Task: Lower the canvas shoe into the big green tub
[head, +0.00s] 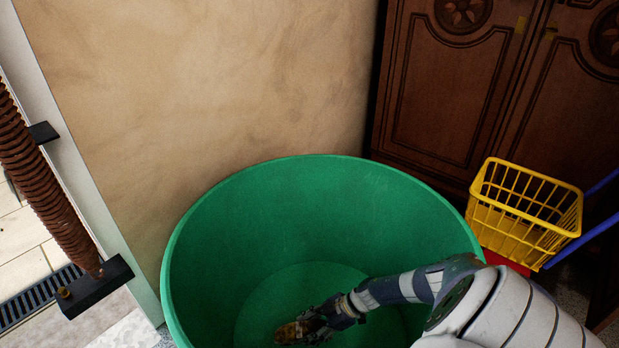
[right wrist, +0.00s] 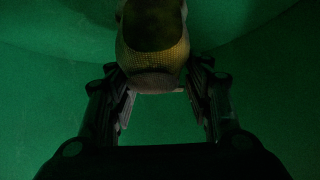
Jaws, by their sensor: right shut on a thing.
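The big green tub (head: 330,205) fills the lower middle of the head view. My right arm reaches over its right rim, and my right gripper (head: 306,328) is down inside the tub. It is shut on the canvas shoe (head: 288,332), which is yellowish brown and small in this view. In the right wrist view the shoe (right wrist: 152,45) sits between the fingertips of the gripper (right wrist: 158,85), with its dark opening facing the camera. Green tub surface surrounds it; I cannot tell whether the shoe touches the bottom. My left gripper is not in view.
A yellow basket (head: 525,210) stands right of the tub, by a carved wooden cabinet (head: 440,90). A beige wall or panel (head: 210,90) rises behind the tub. A rust-coloured coil spring (head: 40,180) with a black bracket is at the left.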

